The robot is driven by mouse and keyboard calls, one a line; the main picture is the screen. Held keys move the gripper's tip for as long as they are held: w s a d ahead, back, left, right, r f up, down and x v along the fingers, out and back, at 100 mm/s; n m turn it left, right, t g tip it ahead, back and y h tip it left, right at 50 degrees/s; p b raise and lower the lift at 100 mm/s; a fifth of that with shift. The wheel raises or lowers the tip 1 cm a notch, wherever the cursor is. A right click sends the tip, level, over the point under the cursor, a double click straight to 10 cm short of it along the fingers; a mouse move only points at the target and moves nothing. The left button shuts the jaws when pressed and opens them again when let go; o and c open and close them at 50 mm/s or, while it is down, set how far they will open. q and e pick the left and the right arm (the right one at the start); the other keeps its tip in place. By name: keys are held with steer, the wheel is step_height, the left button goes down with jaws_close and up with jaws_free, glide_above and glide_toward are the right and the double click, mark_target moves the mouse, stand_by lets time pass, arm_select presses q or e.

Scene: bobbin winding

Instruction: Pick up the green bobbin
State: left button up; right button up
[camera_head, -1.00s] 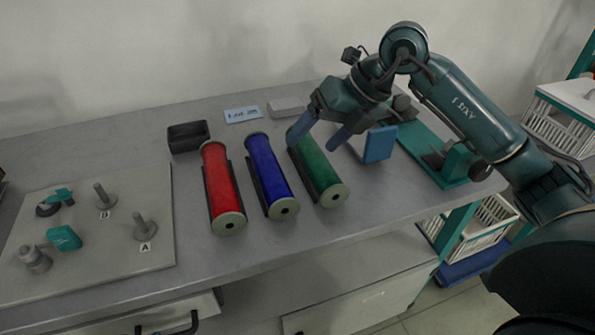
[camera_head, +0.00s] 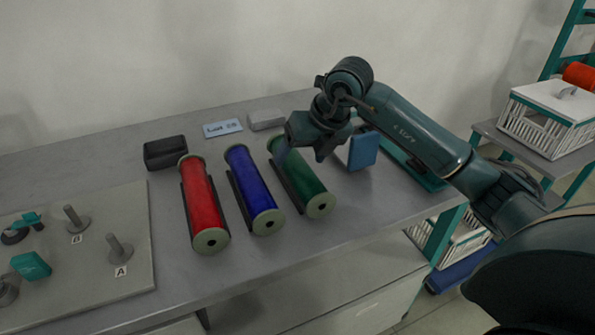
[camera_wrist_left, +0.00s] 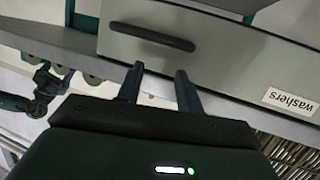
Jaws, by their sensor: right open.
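The green bobbin (camera_head: 306,185) lies on the grey table, rightmost of three bobbins side by side, its pale near end facing me. My right gripper (camera_head: 304,157) is open over the far half of the green bobbin. One finger shows near its left side and the other toward its right; whether they touch it I cannot tell. The arm hides part of its far end. My left gripper (camera_wrist_left: 160,84) shows only in the left wrist view, its two fingers apart with nothing between them, in front of a drawer front.
A blue bobbin (camera_head: 253,190) and a red bobbin (camera_head: 204,205) lie just left. A blue block (camera_head: 363,150) stands close right of the gripper. A black box (camera_head: 165,153) and a board with pegs (camera_head: 105,205) are left. A drawer labelled washers (camera_wrist_left: 200,50) faces my left gripper.

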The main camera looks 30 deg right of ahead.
mark_target(298, 158)
steer(key=shift+x, duration=1.2)
steer(key=shift+a+f, duration=0.1)
steer(key=shift+f, duration=0.1)
steer(key=shift+c, duration=0.4)
steer(key=c, duration=1.1)
steer(key=shift+r, duration=0.1)
step_height(298, 158, up, 10)
steer(key=shift+f+p, duration=0.15)
steer(key=shift+p, duration=0.5)
